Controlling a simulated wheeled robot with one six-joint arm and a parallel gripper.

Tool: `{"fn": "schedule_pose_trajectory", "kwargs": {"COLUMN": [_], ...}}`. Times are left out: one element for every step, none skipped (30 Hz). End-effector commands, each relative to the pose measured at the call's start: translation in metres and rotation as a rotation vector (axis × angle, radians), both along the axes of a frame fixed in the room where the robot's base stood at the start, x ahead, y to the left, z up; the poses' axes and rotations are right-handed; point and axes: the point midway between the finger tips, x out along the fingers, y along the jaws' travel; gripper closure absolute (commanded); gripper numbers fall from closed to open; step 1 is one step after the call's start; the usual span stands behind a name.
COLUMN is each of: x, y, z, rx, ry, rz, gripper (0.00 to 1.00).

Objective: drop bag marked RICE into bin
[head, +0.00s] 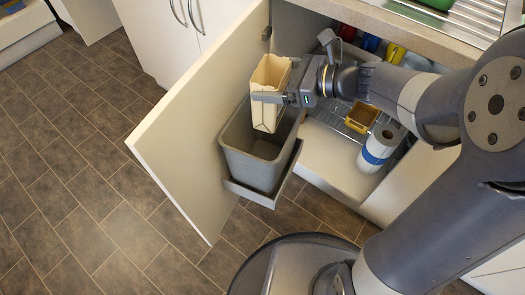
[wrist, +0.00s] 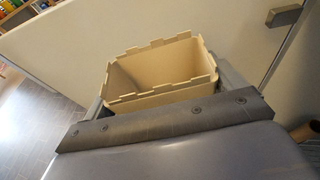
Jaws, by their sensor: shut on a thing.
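A cream paper bag (head: 267,112) with an open, jagged top is held upright in my gripper (head: 272,97). No RICE marking can be read on the sides that show. The bag's lower part is over the open mouth of the grey bin (head: 255,167), which hangs on the inside of the open cabinet door. I cannot tell how far the bag reaches below the rim. In the wrist view, the bag (wrist: 165,98) stands just beyond a grey gripper bar (wrist: 160,120), its open top facing the camera and its inside looking empty.
The cabinet door (head: 195,125) stands open to the left of the bin. Inside the cabinet are a yellow box (head: 362,117), a paper roll with a blue band (head: 379,148) and several bottles at the back. The tiled floor (head: 85,190) at left is clear.

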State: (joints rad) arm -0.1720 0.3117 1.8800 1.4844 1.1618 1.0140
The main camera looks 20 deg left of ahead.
Motion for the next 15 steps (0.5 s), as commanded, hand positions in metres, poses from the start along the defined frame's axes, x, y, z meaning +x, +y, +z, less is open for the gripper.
{"fn": "schedule_pose_trajectory", "kwargs": {"x": [0.0001,0.0001,0.0001,0.0001,0.0001,0.0001,0.0001,0.0001,0.0001,0.0001,0.0001,0.0001,0.0001,0.0001,0.0001], "y": [0.0000,-0.0001,-0.0001,0.0000,-0.0001,0.0000,-0.0001,0.0000,-0.0001,-0.0001,-0.0001,-0.0001,-0.0001,-0.0001,-0.0001], "z": [-0.0065,-0.0073,-0.0080,-0.0082,-0.0080,-0.0077,-0.0075,-0.0072,-0.0070,-0.0070,-0.0070,-0.0070,-0.0070,-0.0070,-0.0070], "rx": [0.000,0.000,0.000,0.000,0.000,0.000,0.000,0.000,0.000,0.000,0.000,0.000,0.000,0.000,0.000], "ry": [0.000,0.000,0.000,0.000,0.000,0.000,0.000,0.000,0.000,0.000,0.000,0.000,0.000,0.000,0.000], "rz": [0.000,0.000,0.000,0.000,-0.001,0.000,-0.001,-0.001,-0.001,0.000,0.000,0.000,-0.001,0.000,0.000], "gripper": [0.50,0.50,0.50,0.50,0.50,0.50,0.50,0.50,0.50,0.50,0.50,0.08,0.05,0.03,0.00]}}
